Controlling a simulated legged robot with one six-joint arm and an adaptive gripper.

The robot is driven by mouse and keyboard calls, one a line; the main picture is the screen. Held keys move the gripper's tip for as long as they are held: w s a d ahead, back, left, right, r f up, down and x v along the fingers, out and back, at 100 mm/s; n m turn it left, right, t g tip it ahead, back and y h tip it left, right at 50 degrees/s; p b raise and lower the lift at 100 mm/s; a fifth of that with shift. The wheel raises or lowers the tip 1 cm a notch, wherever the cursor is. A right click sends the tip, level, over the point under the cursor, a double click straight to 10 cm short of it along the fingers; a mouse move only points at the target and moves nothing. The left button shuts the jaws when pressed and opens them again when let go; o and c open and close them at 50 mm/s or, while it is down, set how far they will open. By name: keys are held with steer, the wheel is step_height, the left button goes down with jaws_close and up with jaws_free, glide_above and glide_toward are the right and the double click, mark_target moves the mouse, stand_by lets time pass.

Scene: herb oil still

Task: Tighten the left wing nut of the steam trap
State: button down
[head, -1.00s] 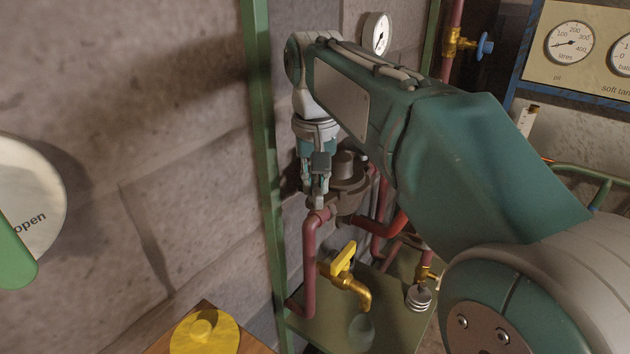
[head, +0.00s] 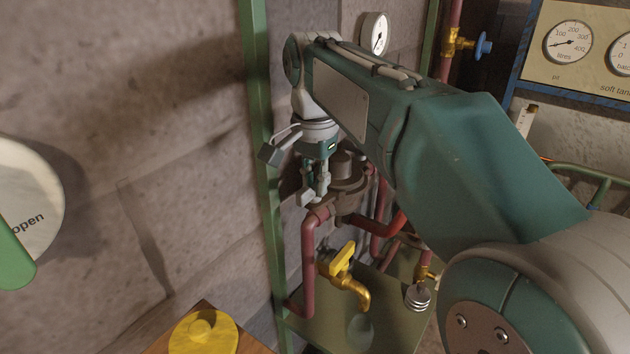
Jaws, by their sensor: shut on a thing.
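The steam trap (head: 352,188) is a dark brown, round-bodied casting with a raised cap, fixed among red pipes inside the green frame. My gripper (head: 314,196) points straight down at the left side of the trap's flange. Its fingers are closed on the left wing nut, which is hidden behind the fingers. The right side of the trap is partly covered by my arm, and I cannot make out another wing nut there.
The green frame post (head: 262,190) stands close left of my gripper. A red pipe (head: 310,260) runs below it, with a yellow-handled brass tap (head: 343,262) lower down. A pressure gauge (head: 375,34) is on the wall behind.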

mark_target(311, 181)
steer(key=shift+f, duration=0.15)
stand_by(0.4)
steer(key=c, duration=0.6)
jaws_free()
steer(key=shift+a, duration=0.1)
steer(key=shift+c, duration=0.2)
steer(key=shift+a, duration=0.1)
step_height(311, 181, up, 12)
steer(key=shift+a, duration=0.1)
